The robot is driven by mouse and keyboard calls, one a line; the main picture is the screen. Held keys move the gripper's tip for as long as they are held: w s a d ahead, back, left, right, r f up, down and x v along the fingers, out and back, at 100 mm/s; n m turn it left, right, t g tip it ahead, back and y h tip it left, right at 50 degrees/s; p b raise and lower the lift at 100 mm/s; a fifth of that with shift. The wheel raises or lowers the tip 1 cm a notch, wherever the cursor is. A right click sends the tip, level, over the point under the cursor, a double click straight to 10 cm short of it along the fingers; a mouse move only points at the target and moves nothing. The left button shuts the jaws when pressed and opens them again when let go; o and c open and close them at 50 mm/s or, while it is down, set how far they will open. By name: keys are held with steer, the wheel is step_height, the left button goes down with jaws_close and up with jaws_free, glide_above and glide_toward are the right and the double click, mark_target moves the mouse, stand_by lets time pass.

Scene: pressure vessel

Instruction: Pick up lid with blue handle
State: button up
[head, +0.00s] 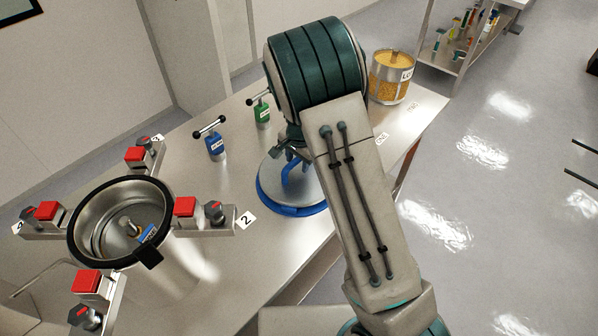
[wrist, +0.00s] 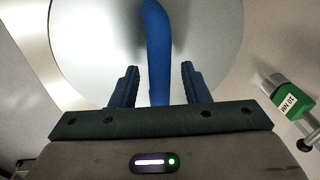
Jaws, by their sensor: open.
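The lid (head: 270,184) is a round metal disc with a blue rim, lying on the table right of the vessel in the head view. Its blue handle (head: 297,178) is partly hidden by my arm. In the wrist view the lid (wrist: 205,45) fills the upper middle, and the blue handle (wrist: 157,45) runs down between my fingers. My gripper (wrist: 158,85) is open, with one finger on each side of the handle and a visible gap on both sides. Whether the fingers are level with the handle in height is hard to tell.
An open metal vessel (head: 178,265) with red-buttoned clamps stands at the left. A blue-labelled tool (head: 214,147) and a green-labelled tool (head: 262,112) stand behind the lid. A container with yellow contents (head: 391,80) stands at the back right. Bare table (head: 215,180) lies left of the lid.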

jaws_close()
stand_by(1.4)
steer(key=shift+w+r, duration=0.15)
